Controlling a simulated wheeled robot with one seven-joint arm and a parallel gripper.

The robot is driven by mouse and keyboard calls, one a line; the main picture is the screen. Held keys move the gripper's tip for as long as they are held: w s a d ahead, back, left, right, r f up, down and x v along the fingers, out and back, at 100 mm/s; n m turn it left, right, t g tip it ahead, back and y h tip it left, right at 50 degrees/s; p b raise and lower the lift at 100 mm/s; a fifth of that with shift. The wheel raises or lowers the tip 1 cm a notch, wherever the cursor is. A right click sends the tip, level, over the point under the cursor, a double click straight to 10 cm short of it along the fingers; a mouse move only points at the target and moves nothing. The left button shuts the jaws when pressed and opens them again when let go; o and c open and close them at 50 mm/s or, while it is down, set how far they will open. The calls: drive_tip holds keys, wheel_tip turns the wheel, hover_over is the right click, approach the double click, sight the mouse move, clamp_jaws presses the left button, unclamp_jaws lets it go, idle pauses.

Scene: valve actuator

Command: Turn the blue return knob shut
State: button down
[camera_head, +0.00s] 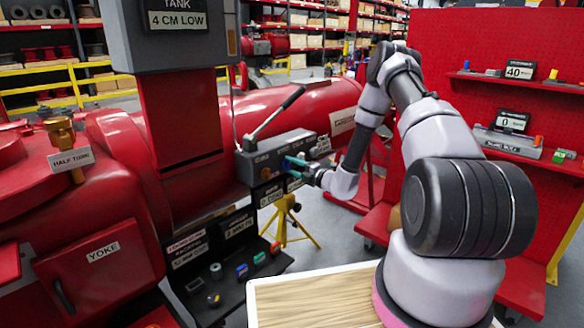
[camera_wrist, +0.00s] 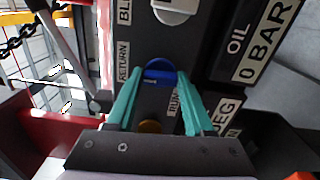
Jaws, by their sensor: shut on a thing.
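The blue return knob (camera_wrist: 160,66) sits on the dark face of a control box, beside a label reading RETURN (camera_wrist: 123,61). My gripper (camera_wrist: 158,78) has its two teal fingers on either side of the knob, with the tips against its sides, shut on it. The knob carries a small light mark on its near side. In the head view my gripper (camera_head: 297,165) reaches the front of the grey control box (camera_head: 272,157), and the knob is too small and covered there to make out.
A grey knob (camera_wrist: 174,10) sits above the blue one, and a brass-coloured round part (camera_wrist: 150,127) lies below, between the fingers. A RUN label (camera_wrist: 174,102) is beside the right finger. A lever (camera_head: 277,112) rises from the box top. A yellow tripod (camera_head: 287,220) stands below.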

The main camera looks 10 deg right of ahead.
idle(0.3)
drive_tip(key=shift+c, duration=1.4)
unclamp_jaws()
drive_tip(key=shift+s+d, duration=0.1)
drive_tip(key=shift+s, duration=0.05)
drive_tip(key=v, duration=1)
drive_tip(key=shift+s+d, duration=0.15)
drive_tip(key=shift+s, duration=0.1)
